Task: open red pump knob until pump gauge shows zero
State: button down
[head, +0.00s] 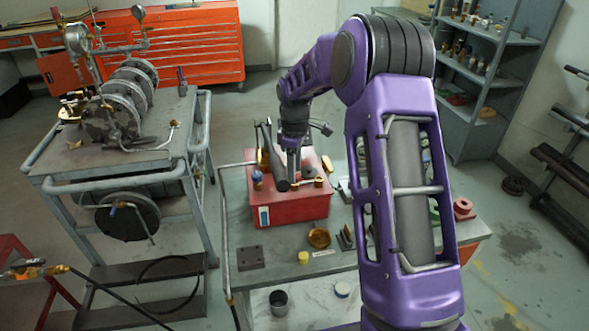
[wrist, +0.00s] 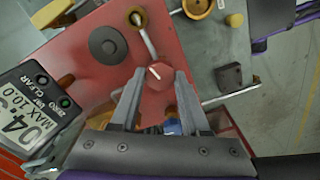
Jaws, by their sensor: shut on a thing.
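The red knob (wrist: 157,78), with a white pointer line on its face, sits on the red pump box (wrist: 85,65) in the wrist view. My gripper (wrist: 159,86) has a finger on each side of the knob and is shut on it. The digital pump gauge (wrist: 28,112) is at the left; part of its number, "04", and "MAX 10.0" show, but the full reading is cut off. In the head view the red pump box (head: 290,210) stands on the bench, with my gripper (head: 293,177) over it; the knob is hidden there.
A metal lever (wrist: 145,35) and a dark round cap (wrist: 108,46) are close to the knob. The grey bench (head: 285,250) holds a brass cup (head: 319,238) and other small parts. A valve cart (head: 120,165) stands at the left.

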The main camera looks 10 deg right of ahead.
dwell(0.3)
jog(key=shift+c, duration=1.9)
grip_release()
jog(key=shift+r, duration=0.1)
notch_tip(320, 180, up, 17)
jog(key=shift+r, duration=0.15)
